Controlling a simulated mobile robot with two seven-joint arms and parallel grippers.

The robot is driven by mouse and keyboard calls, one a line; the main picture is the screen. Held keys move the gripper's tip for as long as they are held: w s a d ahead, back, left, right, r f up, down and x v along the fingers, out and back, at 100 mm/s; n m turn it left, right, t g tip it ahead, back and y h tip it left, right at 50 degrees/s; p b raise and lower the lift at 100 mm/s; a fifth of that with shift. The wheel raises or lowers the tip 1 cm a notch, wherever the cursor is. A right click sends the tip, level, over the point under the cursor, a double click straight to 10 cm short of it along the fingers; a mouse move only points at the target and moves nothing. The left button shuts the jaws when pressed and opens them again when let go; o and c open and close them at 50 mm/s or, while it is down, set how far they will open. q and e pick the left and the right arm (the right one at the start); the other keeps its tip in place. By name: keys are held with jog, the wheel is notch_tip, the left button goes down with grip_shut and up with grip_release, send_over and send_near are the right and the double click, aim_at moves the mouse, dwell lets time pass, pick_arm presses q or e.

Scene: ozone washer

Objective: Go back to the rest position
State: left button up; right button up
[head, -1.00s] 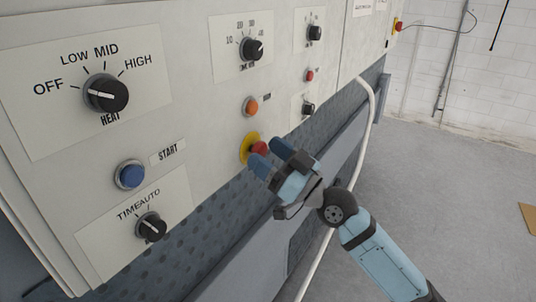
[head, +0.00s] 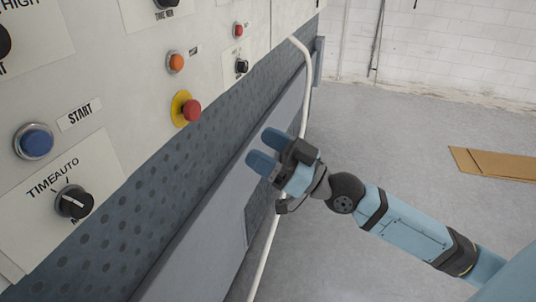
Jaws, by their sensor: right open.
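My right gripper (head: 268,151) is open and empty, with two blue fingers pointing left toward the machine panel. It shows in front of the machine's lower edge, to the right of and below the red emergency button (head: 192,110) on its yellow ring, clearly apart from it in the picture. My right arm comes in from the lower right. My left gripper is not in view.
The machine panel (head: 120,110) carries a blue start button (head: 36,141), a black time knob (head: 73,202) and an orange button (head: 176,62). A white pipe (head: 305,90) runs down beside it. Cardboard (head: 495,163) lies on the open grey floor (head: 400,150).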

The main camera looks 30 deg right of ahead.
jog(key=shift+s+d, duration=0.1)
jog(key=shift+s, duration=0.1)
dwell(0.4)
notch_tip(320, 180, down, 17)
jog(key=s+a+m+g+h+p, duration=0.2)
jog(key=m+h+p, duration=0.2)
jog(key=h+p, duration=0.35)
jog(key=s+a+f+g+h+p, duration=0.1)
jog(key=s+f+g+p, duration=0.1)
jog(key=s+f, duration=0.4)
jog(key=s+a+f+g+h+p, duration=0.2)
jog(key=s+f, duration=0.3)
jog(key=f, duration=0.3)
jog(key=shift+s+a+m+g, duration=0.3)
jog(key=shift+s+g, duration=0.05)
jog(key=shift+g, duration=0.05)
jog(key=shift+r, duration=0.1)
